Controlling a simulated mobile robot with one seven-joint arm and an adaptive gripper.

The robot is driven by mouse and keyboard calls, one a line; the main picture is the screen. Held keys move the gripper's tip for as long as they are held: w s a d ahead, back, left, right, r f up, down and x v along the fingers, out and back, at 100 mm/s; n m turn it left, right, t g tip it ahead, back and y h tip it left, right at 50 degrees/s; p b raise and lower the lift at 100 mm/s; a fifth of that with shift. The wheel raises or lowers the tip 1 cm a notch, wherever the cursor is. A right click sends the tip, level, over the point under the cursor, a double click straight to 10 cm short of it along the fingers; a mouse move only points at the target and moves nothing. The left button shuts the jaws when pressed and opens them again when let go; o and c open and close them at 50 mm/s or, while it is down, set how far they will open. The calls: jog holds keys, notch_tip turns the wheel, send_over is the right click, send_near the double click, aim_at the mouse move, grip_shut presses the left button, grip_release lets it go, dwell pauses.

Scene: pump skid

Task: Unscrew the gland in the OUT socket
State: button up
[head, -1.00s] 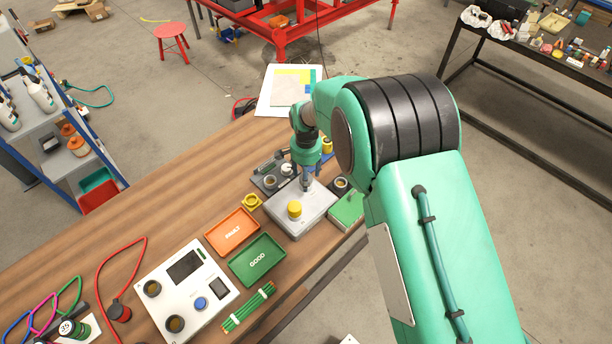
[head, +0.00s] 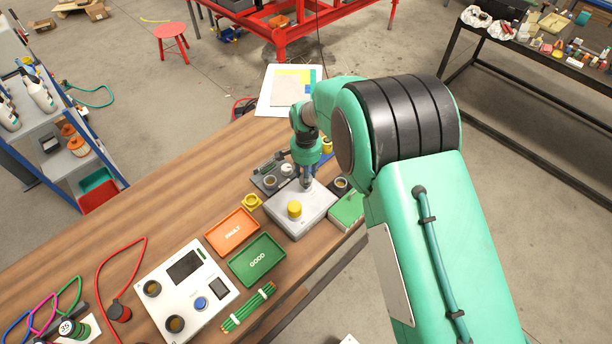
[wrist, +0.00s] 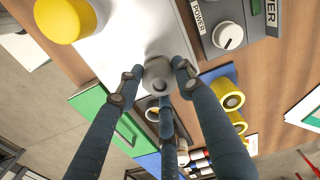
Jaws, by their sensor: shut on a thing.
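A light grey box (head: 290,219) lies on the wooden bench with a yellow round cap (head: 294,209) on its top. The box and the yellow cap (wrist: 64,18) also show in the wrist view. My gripper (head: 306,184) is over the far part of the box, pointing down. In the wrist view, its three dark fingers (wrist: 156,84) close around a grey round gland (wrist: 158,72) at the edge of the box. The socket under the gland is hidden, and I cannot read an OUT label.
An orange FAULT tray (head: 231,231) and a green GOOD tray (head: 257,261) lie left of the box. A dark POWER unit with a white knob (wrist: 229,36) is close beside the fingers. Yellow rings (wrist: 228,92) and a green case (head: 347,207) are also near.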

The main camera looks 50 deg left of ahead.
jog(key=n, duration=0.3)
jog(key=shift+n, duration=0.3)
jog(key=shift+n, duration=0.3)
jog(key=shift+n, duration=2)
jog(key=o, duration=1.2)
jog(key=shift+r, duration=0.1)
notch_tip(320, 180, up, 12)
